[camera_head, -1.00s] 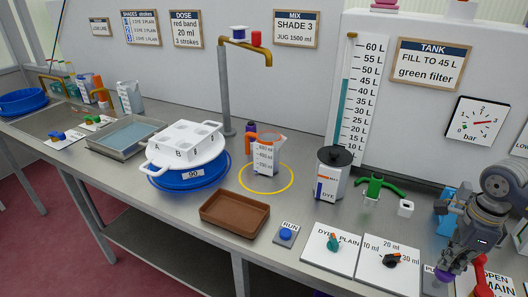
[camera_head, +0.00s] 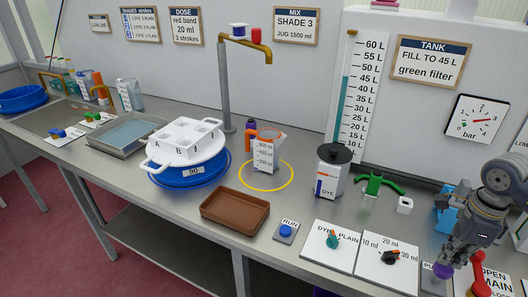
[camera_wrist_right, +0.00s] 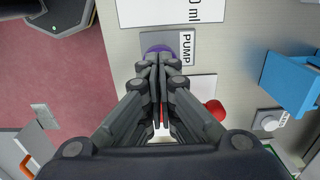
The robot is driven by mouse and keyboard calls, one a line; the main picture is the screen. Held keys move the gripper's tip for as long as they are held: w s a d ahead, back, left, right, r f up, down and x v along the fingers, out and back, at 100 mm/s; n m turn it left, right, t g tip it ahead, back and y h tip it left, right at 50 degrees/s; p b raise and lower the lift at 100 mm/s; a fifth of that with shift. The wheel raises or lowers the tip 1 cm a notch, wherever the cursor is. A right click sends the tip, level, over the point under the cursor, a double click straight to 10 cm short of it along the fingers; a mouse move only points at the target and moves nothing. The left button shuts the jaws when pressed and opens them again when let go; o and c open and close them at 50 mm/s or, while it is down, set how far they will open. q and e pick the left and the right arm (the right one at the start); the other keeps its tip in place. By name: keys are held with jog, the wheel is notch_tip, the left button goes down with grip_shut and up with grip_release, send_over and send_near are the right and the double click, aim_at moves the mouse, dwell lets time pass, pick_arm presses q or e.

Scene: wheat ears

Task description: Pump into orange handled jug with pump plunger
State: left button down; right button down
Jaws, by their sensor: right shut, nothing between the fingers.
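The orange-handled jug (camera_head: 264,156) stands upright inside a yellow ring on the bench, below the brass spout (camera_head: 252,48). Its clear body has ml marks; I cannot make out any liquid in it. The purple pump plunger (camera_head: 441,271) is at the front right of the bench. In the right wrist view its purple top (camera_wrist_right: 155,49) shows beside the PUMP label (camera_wrist_right: 187,48). My right gripper (camera_head: 447,260) is shut and empty, with its fingertips (camera_wrist_right: 157,62) right over the purple top; contact is hard to tell. My left gripper is not in view.
The dye canister (camera_head: 331,170) stands behind the DYE/PLAIN selector (camera_head: 332,240) and the volume dial (camera_head: 390,257). A blue RUN button (camera_head: 286,231) and brown tray (camera_head: 235,212) lie to the left. A red handle (camera_head: 477,262) is close on my gripper's right.

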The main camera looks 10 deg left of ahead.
aim_at(445, 267)
jog(key=shift+s+f+b, duration=0.1)
jog(key=shift+f+b, duration=2.05)
jog(key=shift+f, duration=0.8)
jog(key=shift+r, duration=0.25)
jog(key=shift+r+p, duration=1.95)
jog(key=shift+r, duration=0.9)
jog(key=shift+f, duration=0.15)
jog(key=shift+f+b, duration=2.3)
jog(key=shift+f, duration=0.6)
jog(key=shift+r, duration=0.15)
jog(key=shift+r+p, duration=1.95)
jog(key=shift+r, duration=0.95)
